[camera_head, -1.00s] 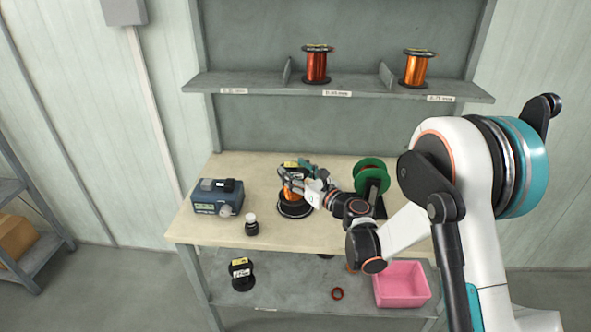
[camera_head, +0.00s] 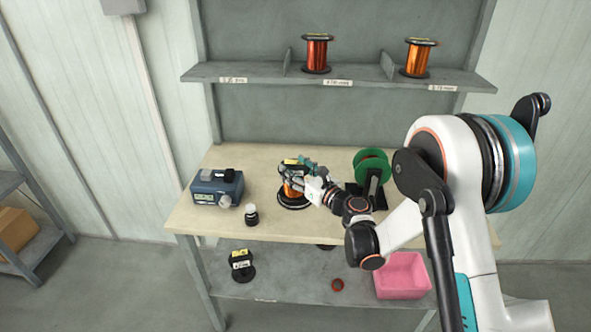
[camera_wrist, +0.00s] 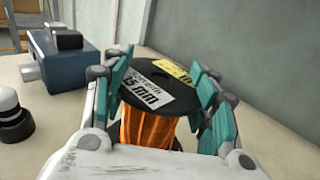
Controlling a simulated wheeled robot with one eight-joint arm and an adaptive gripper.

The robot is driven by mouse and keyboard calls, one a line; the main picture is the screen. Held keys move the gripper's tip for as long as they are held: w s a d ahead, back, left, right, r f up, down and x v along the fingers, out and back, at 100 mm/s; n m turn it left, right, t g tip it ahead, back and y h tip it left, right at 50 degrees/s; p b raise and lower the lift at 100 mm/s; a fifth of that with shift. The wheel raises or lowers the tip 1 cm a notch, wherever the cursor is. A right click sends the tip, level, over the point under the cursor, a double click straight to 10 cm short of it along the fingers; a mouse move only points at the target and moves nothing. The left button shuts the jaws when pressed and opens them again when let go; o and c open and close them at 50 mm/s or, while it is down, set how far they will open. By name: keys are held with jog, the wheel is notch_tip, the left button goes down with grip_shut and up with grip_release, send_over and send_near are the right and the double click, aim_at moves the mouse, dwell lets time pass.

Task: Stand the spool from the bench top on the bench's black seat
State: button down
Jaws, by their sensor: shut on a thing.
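The spool (camera_head: 292,187), orange wire between black flanges, is upright in my gripper (camera_head: 304,177). In the wrist view the spool (camera_wrist: 150,130) shows its black top flange with white and yellow labels, between the teal finger pads of my gripper (camera_wrist: 160,98). My gripper is shut on it. The black seat (camera_head: 293,203) is a round disc on the bench top, and the spool is directly over it. The spool's lower end is low at the seat; I cannot tell whether it touches.
A blue instrument box (camera_head: 217,187) and a small black, white-topped object (camera_head: 251,215) are left on the bench (camera_head: 225,225). A green reel (camera_head: 372,167) on a black stand is at right. Two spools stand on the upper shelf. A pink bin (camera_head: 402,275) is below.

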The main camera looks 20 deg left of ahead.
jog(key=shift+f, duration=0.25)
jog(key=c, duration=0.6)
grip_release()
jog(key=shift+o, duration=0.2)
